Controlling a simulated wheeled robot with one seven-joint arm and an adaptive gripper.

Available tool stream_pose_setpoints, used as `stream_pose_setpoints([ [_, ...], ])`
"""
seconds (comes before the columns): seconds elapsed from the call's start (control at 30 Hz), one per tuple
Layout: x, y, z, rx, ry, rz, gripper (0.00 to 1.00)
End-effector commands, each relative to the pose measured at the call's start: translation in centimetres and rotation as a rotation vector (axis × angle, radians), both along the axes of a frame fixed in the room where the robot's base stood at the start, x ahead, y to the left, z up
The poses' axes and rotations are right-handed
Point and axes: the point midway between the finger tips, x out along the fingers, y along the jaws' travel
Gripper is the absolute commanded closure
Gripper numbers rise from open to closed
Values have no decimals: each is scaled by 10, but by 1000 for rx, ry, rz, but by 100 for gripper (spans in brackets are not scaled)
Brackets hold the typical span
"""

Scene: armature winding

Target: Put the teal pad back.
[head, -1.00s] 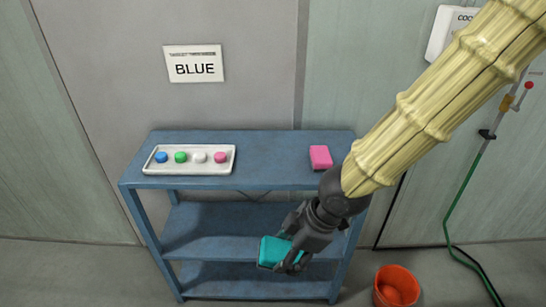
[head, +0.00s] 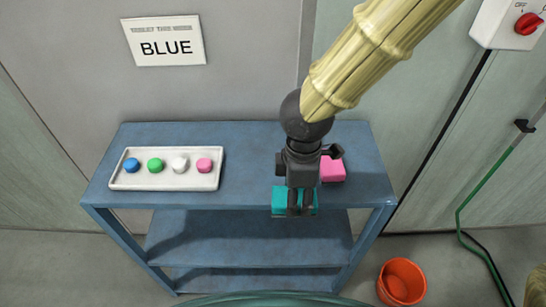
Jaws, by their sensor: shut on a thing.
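The teal pad (head: 278,199) is a small block in the head view, at the front edge of the blue shelf's top, right of the middle. My gripper (head: 300,208) is shut on the teal pad, with its fingers pointing down and covering part of it. I cannot tell whether the pad touches the shelf top or hangs just in front of its edge. A pink pad (head: 333,170) lies on the shelf top just right of my gripper, partly hidden by it.
The blue shelf (head: 245,150) has bare room on its top between my gripper and a white tray (head: 150,184) of several coloured round pieces at left. A sign (head: 165,42) reading BLUE hangs on the wall. An orange bucket (head: 402,283) stands on the floor at right.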

Motion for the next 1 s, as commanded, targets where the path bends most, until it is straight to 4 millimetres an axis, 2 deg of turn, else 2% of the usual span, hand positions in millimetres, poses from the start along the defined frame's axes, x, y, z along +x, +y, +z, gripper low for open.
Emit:
stream_pose_setpoints([
  [0.6, 106, 37, -9, 2, 1, -4, 64],
  [0.8, 129, 45, -12, 1, 1, -2, 64],
  [1.0, 137, 48, -13, 1, 0, -2, 64],
])
